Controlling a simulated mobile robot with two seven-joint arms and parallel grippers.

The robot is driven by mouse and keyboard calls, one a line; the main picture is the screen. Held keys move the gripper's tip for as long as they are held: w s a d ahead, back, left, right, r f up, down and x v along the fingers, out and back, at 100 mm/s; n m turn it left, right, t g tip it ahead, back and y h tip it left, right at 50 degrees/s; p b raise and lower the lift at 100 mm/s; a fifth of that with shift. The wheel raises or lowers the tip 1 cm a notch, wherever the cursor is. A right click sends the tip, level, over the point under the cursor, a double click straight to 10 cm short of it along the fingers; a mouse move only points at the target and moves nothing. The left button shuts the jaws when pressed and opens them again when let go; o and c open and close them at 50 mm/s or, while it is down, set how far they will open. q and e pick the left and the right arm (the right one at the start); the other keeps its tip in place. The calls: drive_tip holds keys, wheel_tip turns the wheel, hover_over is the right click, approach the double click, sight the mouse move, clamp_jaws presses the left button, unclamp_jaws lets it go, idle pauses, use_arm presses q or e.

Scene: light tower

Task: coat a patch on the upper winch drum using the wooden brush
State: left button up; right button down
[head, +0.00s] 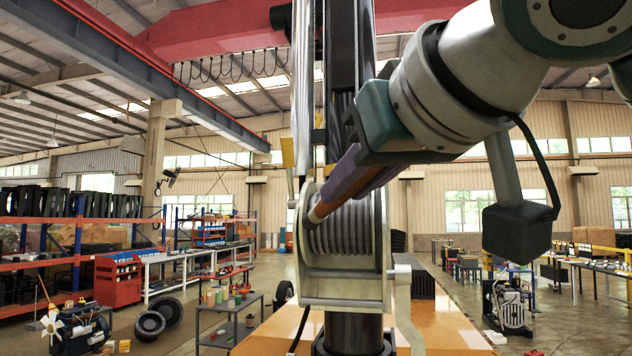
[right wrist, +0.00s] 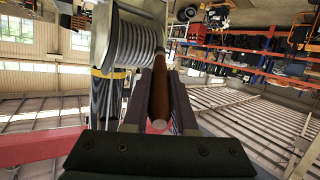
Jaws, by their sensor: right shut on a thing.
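The winch drum (head: 345,240) is a grey spool wound with cable between metal side plates, mounted on the mast in the middle of the head view. It also shows at the top of the right wrist view (right wrist: 137,45). My right gripper (head: 338,186) comes in from the upper right, its purple fingers shut on the wooden brush (head: 321,209). The brown handle (right wrist: 160,100) lies between the fingers in the right wrist view. The brush crosses in front of the drum's upper left part; I cannot tell whether it touches. Its bristles are hard to make out. My left gripper is out of view.
A crank handle (head: 405,305) sticks out at the drum's lower right. The mast (head: 350,90) rises above it, and an orange deck (head: 270,335) lies below. A small table with cans (head: 230,310) and blue-orange shelving stand to the left, with open floor between.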

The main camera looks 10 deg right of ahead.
drive_tip(key=shift+w+d, duration=0.25)
drive_tip(key=shift+w, duration=0.45)
idle(0.5)
drive_tip(key=shift+s+d, duration=1.2)
drive_tip(key=shift+d, duration=2.35)
drive_tip(key=shift+w+a+p, duration=0.4)
drive_tip(key=shift+a, duration=0.8)
drive_tip(key=shift+w+a+p, duration=0.4)
drive_tip(key=shift+a+p, duration=0.05)
drive_tip(key=shift+a, duration=0.75)
drive_tip(key=shift+w+a+p, duration=0.4)
drive_tip(key=shift+a, duration=0.8)
